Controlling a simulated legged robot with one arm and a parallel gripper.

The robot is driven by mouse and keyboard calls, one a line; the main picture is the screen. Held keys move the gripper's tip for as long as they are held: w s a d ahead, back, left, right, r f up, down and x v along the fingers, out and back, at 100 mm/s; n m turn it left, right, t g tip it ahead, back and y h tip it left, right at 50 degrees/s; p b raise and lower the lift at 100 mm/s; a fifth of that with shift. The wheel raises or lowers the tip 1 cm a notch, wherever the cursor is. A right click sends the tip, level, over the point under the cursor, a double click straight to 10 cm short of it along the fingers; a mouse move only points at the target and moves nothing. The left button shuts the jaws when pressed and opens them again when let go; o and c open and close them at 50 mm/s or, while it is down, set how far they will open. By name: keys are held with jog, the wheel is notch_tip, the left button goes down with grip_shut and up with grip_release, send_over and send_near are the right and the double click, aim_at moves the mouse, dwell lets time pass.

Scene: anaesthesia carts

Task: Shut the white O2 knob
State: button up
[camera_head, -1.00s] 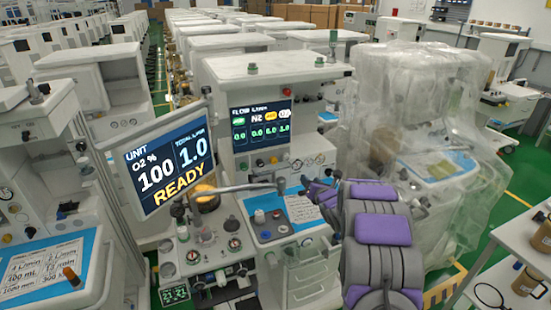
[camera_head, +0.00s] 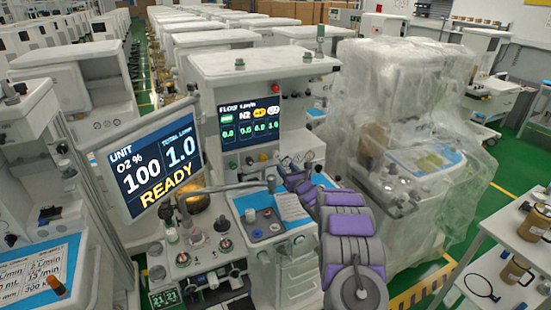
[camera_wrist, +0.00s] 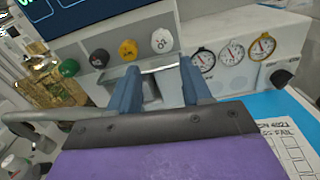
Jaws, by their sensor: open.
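The white O2 knob (camera_wrist: 162,40) is at the right end of a row of knobs on the machine's front panel, in the wrist view. A yellow knob (camera_wrist: 128,50), a black knob (camera_wrist: 99,58) and a green knob (camera_wrist: 69,67) sit to its left. My gripper (camera_wrist: 159,67) is open, its two blue-grey fingers spread and empty. The white knob appears just beyond the fingertips, roughly in line with the gap, without visible contact. In the head view my gripper (camera_head: 284,168) is small and close to the panel below the flow screen (camera_head: 250,120).
Round gauges (camera_wrist: 233,52) are right of the knobs. A blue worktop (camera_head: 258,228) with a printed card lies below. A tilted monitor (camera_head: 160,165) reading READY stands left, and a grey horizontal bar (camera_head: 215,189) crosses below the panel. A plastic-covered machine (camera_head: 410,130) is at right.

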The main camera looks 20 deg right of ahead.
aim_at(277, 157)
jog(key=shift+w+f, duration=0.1)
jog(key=shift+w, duration=3.7)
jog(key=shift+w+b, duration=0.3)
jog(key=shift+w, duration=0.05)
jog(key=shift+w+f, duration=0.1)
jog(key=shift+w, duration=0.85)
jog(key=shift+w+d, duration=0.1)
jog(key=shift+w, duration=0.2)
jog(key=shift+c, duration=0.4)
